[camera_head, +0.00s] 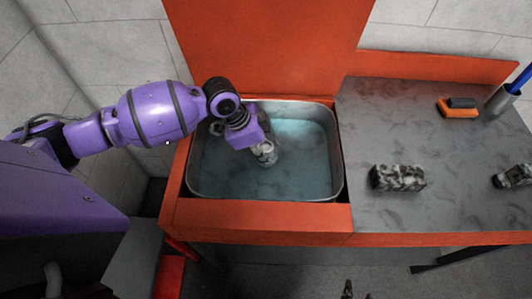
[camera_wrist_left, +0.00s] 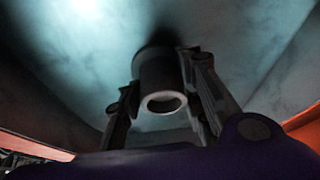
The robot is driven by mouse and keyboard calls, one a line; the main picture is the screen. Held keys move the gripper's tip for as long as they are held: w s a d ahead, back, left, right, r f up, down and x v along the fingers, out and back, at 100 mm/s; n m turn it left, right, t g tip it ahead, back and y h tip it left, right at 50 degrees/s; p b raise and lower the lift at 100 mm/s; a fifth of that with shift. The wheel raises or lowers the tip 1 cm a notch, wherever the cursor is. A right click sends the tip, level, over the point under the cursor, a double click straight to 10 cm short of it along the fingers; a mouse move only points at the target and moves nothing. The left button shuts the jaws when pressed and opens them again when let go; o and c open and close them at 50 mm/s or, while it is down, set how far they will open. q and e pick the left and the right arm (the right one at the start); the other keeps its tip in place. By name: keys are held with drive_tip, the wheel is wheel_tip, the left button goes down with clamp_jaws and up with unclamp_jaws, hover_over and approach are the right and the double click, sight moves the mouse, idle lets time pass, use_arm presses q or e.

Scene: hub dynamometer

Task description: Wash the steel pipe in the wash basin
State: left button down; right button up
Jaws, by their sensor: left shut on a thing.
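The wash basin (camera_head: 338,165) is a metal tub with bluish water, set in an orange-framed bench. My left gripper (camera_head: 264,152) reaches down into the basin from the left. It is shut on the steel pipe (camera_head: 270,160), a short grey tube whose lower part is in or near the water. In the left wrist view the pipe (camera_wrist_left: 160,85) is between the two fingers of the gripper (camera_wrist_left: 165,100), its round open end toward the camera. My right gripper is not in view.
On the grey worktop (camera_head: 440,205) right of the basin lie a mottled black-and-white block (camera_head: 398,178), an orange and black brush-like item (camera_head: 458,107) and a dark metal part (camera_head: 513,176). A grey cup (camera_head: 499,100) with a blue handle stands at the far right. An orange panel (camera_head: 265,45) rises behind the basin.

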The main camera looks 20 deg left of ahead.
sight(269, 146)
use_arm(q)
drive_tip(key=shift+w+r+p, duration=0.1)
drive_tip(key=shift+r+p, duration=1.2)
drive_tip(key=shift+r, duration=1.45)
drive_tip(key=shift+r+p, duration=1.15)
drive_tip(key=shift+r, duration=2.65)
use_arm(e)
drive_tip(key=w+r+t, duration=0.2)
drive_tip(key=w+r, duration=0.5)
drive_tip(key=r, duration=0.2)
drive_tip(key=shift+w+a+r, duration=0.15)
